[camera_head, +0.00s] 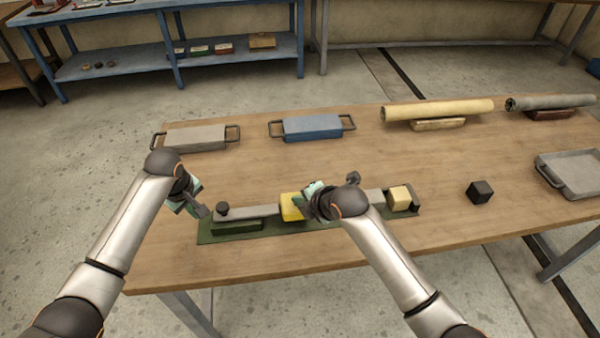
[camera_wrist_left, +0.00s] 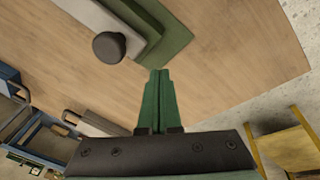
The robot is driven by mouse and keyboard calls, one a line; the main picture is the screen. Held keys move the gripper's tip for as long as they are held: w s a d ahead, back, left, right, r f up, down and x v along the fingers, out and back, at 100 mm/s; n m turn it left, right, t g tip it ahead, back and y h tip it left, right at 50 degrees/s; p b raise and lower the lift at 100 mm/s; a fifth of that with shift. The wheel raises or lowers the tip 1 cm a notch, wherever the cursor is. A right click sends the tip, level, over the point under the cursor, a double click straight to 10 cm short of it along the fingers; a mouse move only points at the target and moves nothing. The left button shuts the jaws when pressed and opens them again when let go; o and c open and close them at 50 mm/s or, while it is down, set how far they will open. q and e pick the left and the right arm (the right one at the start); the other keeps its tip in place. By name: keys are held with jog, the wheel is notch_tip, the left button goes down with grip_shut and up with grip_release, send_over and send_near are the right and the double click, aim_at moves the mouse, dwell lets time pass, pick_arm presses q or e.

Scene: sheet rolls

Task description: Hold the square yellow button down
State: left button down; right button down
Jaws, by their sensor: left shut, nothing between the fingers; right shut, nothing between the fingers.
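A square yellow button (camera_head: 290,207) sits in the middle of a device on a green base (camera_head: 272,229) near the table's front edge. My right gripper (camera_head: 301,204) is shut and empty at the button's right side and hides part of it. I cannot tell whether it touches or presses the button. My left gripper (camera_head: 203,211) is shut and empty, just left of the device's black knob (camera_head: 222,209). In the left wrist view its closed green fingers (camera_wrist_left: 157,98) point toward the green base (camera_wrist_left: 172,42), beside the knob (camera_wrist_left: 109,46).
A pale yellow block (camera_head: 400,197) is at the device's right end. A grey handled block (camera_head: 196,138), a blue handled block (camera_head: 312,127) and two rolls (camera_head: 438,109) line the back. The table middle is clear.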

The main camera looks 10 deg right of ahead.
jog(key=r+g, duration=0.1)
jog(key=w+a+n+g+h, duration=0.1)
jog(key=w+r, duration=0.1)
jog(key=shift+a+r+n+g, duration=0.25)
jog(key=shift+r+n+g, duration=0.1)
jog(key=shift+n+g, duration=0.05)
jog(key=r+h, duration=0.1)
jog(key=d+r+g+h, duration=0.1)
jog(key=r, duration=0.1)
jog(key=shift+w+d+r+n+g, duration=0.1)
jog(key=shift+w+n+g, duration=0.05)
jog(key=shift+n+g, duration=0.2)
jog(key=shift+d+r+g+h, duration=0.15)
jog(key=shift+d+g+h, duration=0.2)
jog(key=shift+h, duration=0.15)
jog(key=shift+s+x, duration=0.2)
jog(key=shift+x, duration=0.65)
jog(key=shift+s+x, duration=0.2)
jog(key=shift+x, duration=0.7)
jog(key=shift+s+f, duration=0.1)
jog(key=shift+f, duration=0.1)
jog(key=shift+s+x, duration=0.2)
jog(key=shift+x, duration=0.6)
jog(key=shift+s+x, duration=0.2)
jog(key=shift+x, duration=0.6)
jog(key=shift+s+f, duration=0.15)
jog(key=shift+f, duration=1.55)
jog(key=shift+s+f, duration=0.1)
